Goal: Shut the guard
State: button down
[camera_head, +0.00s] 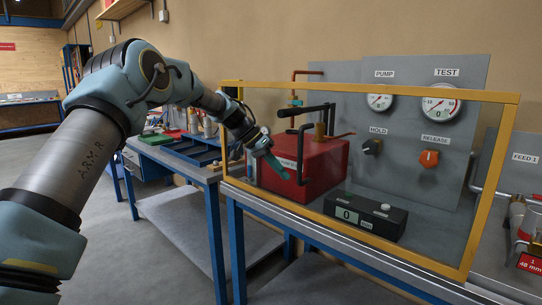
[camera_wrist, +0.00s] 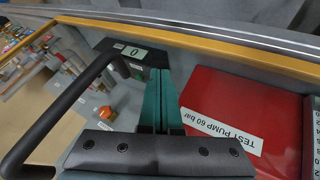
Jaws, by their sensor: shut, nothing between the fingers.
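The guard (camera_head: 400,91) is a clear panel in a yellow frame, standing upright along the front of the test bench. Whether it is fully shut I cannot tell. Its yellow edge crosses the top of the wrist view (camera_wrist: 220,53). My gripper (camera_head: 283,176) is shut and empty, its teal fingers pointing down beside the red test pump (camera_head: 325,163). In the wrist view the shut fingers (camera_wrist: 161,72) lie between the red pump (camera_wrist: 225,105) and a black bar (camera_wrist: 62,112). My gripper's contact with the guard is not clear.
A black gauge box (camera_head: 366,214) reading 0 sits behind the panel. A grey board (camera_head: 410,150) carries two dials, a black knob (camera_head: 372,147) and an orange knob (camera_head: 429,158). A blue-framed table (camera_head: 175,160) with trays stands at left. Open floor lies at far left.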

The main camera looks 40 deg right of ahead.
aim_at(294, 175)
jog(key=s, duration=0.1)
jog(key=s+p, duration=0.1)
jog(key=s, duration=0.1)
jog(key=shift+s+d+r, duration=0.15)
jog(key=shift+d+r, duration=0.05)
jog(key=shift+d, duration=0.2)
jog(key=shift+s+d+f+p, duration=0.1)
jog(key=shift+s+p, duration=0.2)
jog(key=shift+s, duration=0.1)
jog(key=shift+s, duration=0.1)
